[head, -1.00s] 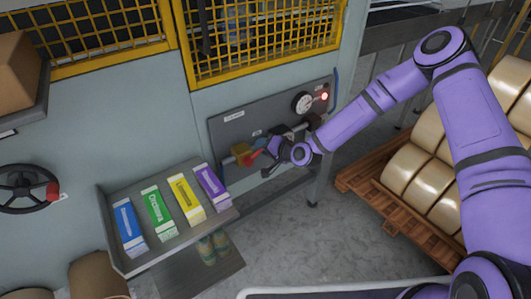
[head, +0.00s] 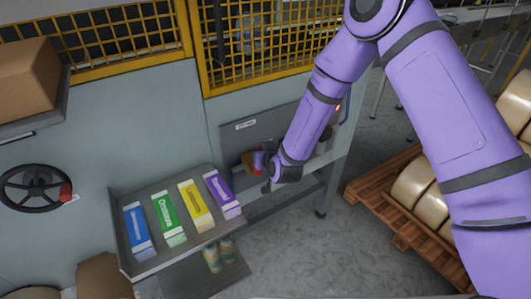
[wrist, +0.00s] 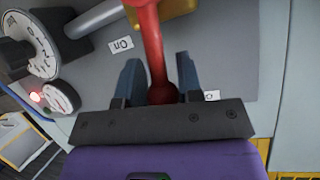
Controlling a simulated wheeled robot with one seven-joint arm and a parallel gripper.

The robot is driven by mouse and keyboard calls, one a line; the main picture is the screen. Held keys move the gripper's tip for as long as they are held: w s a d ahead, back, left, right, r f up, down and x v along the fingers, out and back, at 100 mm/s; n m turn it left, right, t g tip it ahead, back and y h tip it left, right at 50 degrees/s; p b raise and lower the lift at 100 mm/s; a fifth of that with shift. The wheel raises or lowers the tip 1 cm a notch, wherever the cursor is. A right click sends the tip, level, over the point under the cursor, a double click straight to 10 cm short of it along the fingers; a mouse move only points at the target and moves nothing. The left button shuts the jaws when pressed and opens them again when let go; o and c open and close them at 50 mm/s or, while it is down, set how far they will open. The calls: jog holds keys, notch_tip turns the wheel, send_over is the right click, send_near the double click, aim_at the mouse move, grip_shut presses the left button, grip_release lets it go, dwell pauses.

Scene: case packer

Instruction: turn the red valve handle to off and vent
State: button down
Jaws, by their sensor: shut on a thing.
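The red valve handle shows in the wrist view (wrist: 152,45), running from the valve down between my fingers, its rounded end close to the palm. My gripper (wrist: 160,78) is shut on this handle near its end. A yellow valve body (wrist: 178,6) shows at the top edge of the wrist view. An "On" label (wrist: 121,44) lies left of the handle. Another label (wrist: 211,95) is partly hidden beside the right finger. In the head view my gripper (head: 264,163) is at the grey panel, beside the yellow valve body (head: 247,160); the handle is mostly hidden there.
A pressure gauge (wrist: 30,45), a smaller dial (wrist: 62,98) and a lit red lamp (wrist: 36,97) sit left in the wrist view. A tray (head: 150,262) of several cartons stands left of the panel. A pallet (head: 385,215) with sacks stands right. A black handwheel (head: 35,188) is far left.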

jog(key=shift+s+a+n+t+h, duration=0.3)
jog(key=shift+s+a+n+t, duration=0.1)
jog(key=shift+a+n, duration=0.2)
dwell(0.3)
jog(key=c, duration=0.8)
grip_release()
jog(key=v, duration=1)
jog(key=shift+s+d+r, duration=0.1)
jog(key=shift+s+r, duration=0.1)
jog(key=shift+s, duration=0.1)
